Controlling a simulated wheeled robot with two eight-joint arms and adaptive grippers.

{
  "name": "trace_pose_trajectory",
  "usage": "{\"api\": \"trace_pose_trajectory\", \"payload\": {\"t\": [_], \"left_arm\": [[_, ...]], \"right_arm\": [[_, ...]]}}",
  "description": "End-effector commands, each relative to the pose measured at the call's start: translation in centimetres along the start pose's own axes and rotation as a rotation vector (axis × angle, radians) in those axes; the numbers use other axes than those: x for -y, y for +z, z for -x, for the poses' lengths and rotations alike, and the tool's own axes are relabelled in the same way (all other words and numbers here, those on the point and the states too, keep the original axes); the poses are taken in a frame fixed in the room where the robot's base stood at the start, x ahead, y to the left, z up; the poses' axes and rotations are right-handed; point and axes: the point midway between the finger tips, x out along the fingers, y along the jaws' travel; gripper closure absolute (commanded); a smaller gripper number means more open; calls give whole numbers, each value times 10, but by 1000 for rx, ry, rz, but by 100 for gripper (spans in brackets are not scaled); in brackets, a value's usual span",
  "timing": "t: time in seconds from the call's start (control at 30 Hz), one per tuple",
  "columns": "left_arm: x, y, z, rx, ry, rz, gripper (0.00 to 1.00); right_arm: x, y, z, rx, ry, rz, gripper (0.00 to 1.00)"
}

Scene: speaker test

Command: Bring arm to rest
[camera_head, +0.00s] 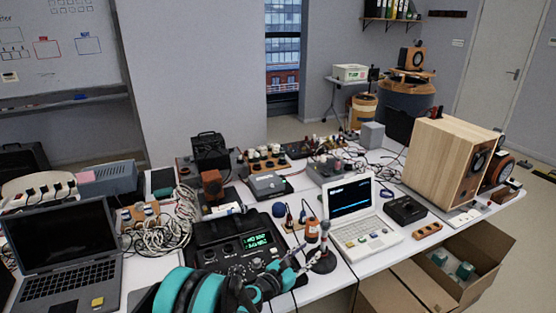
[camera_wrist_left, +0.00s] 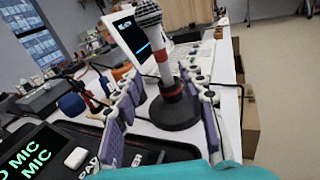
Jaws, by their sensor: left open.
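My left arm (camera_head: 205,290), teal and black, comes in low in the head view. Its gripper (camera_head: 301,262) is open beside a microphone on a round black stand (camera_head: 322,263). In the left wrist view the open fingers with purple pads (camera_wrist_left: 166,102) show on either side of the stand (camera_wrist_left: 174,111). The microphone (camera_wrist_left: 148,14) stands upright, with a silver mesh head and red and white bands. I see nothing held, and I cannot tell whether a finger touches the stand. My right gripper is not in view.
A black device with a green display (camera_head: 258,241) lies close to the gripper. A white laptop (camera_head: 358,212) is just behind the microphone. A dark laptop (camera_head: 62,255), cables (camera_head: 160,232) and a wooden speaker (camera_head: 447,160) crowd the table. An open cardboard box (camera_head: 480,265) is at right.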

Motion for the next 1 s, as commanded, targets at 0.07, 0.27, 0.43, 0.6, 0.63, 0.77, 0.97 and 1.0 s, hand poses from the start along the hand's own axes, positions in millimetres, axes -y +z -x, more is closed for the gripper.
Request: {"api": "trace_pose_trajectory", "payload": {"t": [0.07, 0.27, 0.43, 0.6, 0.63, 0.77, 0.97, 1.0], "left_arm": [[-5, 16, 8, -32, -3, -108, 59], [-13, 62, 50, -181, -58, -572, 59], [-15, 86, 105, -328, -150, -972, 59], [-12, 96, 174, -482, -288, -1344, 59], [-12, 97, 187, -510, -319, -1407, 59], [-7, 94, 248, -629, -471, -1664, 59], [1, 79, 346, -804, -774, -1999, 59], [3, 76, 363, -832, -839, -2050, 59]], "right_arm": [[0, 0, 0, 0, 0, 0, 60], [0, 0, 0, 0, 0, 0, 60], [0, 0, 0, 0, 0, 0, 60], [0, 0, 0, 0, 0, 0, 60], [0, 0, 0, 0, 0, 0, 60], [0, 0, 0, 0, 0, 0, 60], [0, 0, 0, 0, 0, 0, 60], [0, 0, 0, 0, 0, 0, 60]]}}
